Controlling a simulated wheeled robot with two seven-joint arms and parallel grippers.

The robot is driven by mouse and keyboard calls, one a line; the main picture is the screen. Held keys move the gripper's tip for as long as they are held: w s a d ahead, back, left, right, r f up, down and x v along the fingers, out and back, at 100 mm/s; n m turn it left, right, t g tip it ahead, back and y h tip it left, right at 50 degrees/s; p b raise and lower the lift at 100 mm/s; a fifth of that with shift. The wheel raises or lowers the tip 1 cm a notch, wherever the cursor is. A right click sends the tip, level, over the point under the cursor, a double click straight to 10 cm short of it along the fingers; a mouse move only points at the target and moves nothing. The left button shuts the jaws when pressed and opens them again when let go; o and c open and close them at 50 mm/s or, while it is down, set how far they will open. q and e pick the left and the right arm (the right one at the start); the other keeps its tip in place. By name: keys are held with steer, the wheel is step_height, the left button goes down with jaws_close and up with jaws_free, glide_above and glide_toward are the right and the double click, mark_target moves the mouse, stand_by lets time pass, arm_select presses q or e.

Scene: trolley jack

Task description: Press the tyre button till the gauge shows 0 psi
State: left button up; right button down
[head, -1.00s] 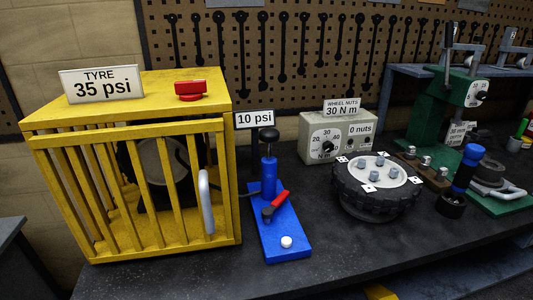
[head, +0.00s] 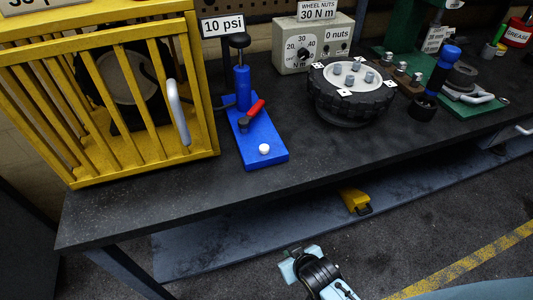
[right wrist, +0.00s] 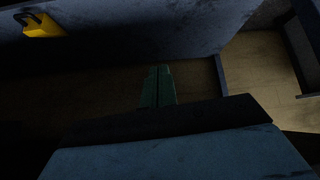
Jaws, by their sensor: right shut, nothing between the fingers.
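The small sign (head: 222,25) at the blue pump reads 10 psi. The blue pump (head: 242,88) stands on a blue base with a red lever (head: 256,108) and a round white button (head: 264,149) near its front end. The tyre (head: 128,85) sits behind the bars of the yellow cage (head: 205,110). A larger sign (head: 22,4) on the cage is cut off by the top edge. My right gripper (head: 290,266) is low, in front of the bench and well apart from the pump. In the right wrist view its fingers (right wrist: 157,86) are together and empty. My left gripper is not in view.
The dark bench top (head: 150,205) has free room in front of the pump. A grey gauge box (head: 310,45) and a black wheel (head: 350,95) stand to the right. A lower shelf (head: 230,240) holds a yellow object (head: 355,200). The bench's front edge lies between my right gripper and the pump.

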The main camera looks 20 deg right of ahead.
steer(key=w+r+t, duration=0.2)
steer(key=w+r, duration=0.1)
steer(key=r, duration=0.7)
steer(key=w+r+m+t, duration=0.1)
steer(key=w+r+t, duration=0.1)
steer(key=r, duration=0.9)
steer(key=w+a+r+m+t, duration=0.1)
steer(key=w+r+t, duration=0.2)
steer(key=r, duration=0.8)
steer(key=shift+w+t, duration=0.3)
steer(key=b, duration=0.1)
glide_above(267, 158)
step_height(267, 158, down, 2)
steer(key=shift+f, duration=0.2)
step_height(267, 158, down, 3)
steer(key=shift+f+b, duration=0.2)
steer(key=shift+b, duration=0.35)
steer(key=shift+w+f, duration=0.1)
steer(key=shift+f, duration=0.25)
